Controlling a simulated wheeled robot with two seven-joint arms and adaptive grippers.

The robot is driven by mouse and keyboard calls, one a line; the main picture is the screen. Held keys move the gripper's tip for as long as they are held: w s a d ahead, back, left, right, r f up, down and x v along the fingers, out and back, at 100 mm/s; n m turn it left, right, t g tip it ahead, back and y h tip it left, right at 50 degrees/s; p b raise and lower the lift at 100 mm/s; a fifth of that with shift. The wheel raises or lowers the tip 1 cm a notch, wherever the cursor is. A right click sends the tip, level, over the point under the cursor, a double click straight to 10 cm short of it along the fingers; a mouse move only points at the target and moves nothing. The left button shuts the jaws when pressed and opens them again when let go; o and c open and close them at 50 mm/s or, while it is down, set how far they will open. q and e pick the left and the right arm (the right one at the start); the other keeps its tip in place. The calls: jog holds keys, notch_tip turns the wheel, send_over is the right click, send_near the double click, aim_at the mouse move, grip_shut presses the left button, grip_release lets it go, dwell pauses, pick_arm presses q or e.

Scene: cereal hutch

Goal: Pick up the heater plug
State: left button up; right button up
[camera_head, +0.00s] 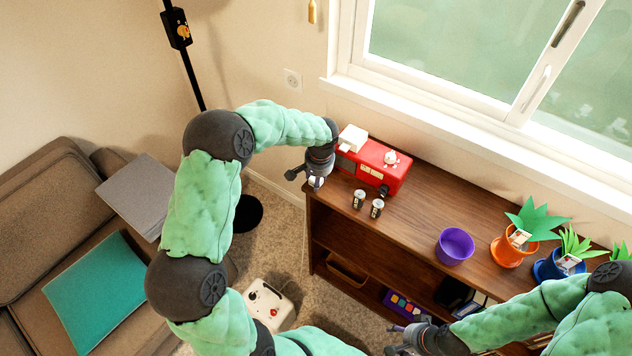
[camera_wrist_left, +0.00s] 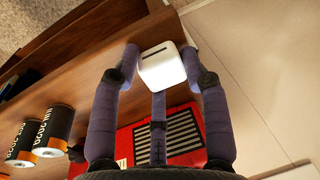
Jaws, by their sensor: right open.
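The plug also shows as a small white spot at the fingertips in the head view (camera_head: 316,184). Its prongs and any cord from it cannot be made out. My right gripper (camera_head: 398,338) is open and empty at the lower right.
A red radio-like box (camera_head: 375,168) with a white block on it stands near the gripper. Two batteries (camera_head: 359,199), a purple bowl (camera_head: 455,246) and potted plants (camera_head: 513,250) share the shelf top.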

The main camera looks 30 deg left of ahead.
pick_arm(q)
jog(key=c, duration=0.3)
jog(key=shift+r, duration=0.15)
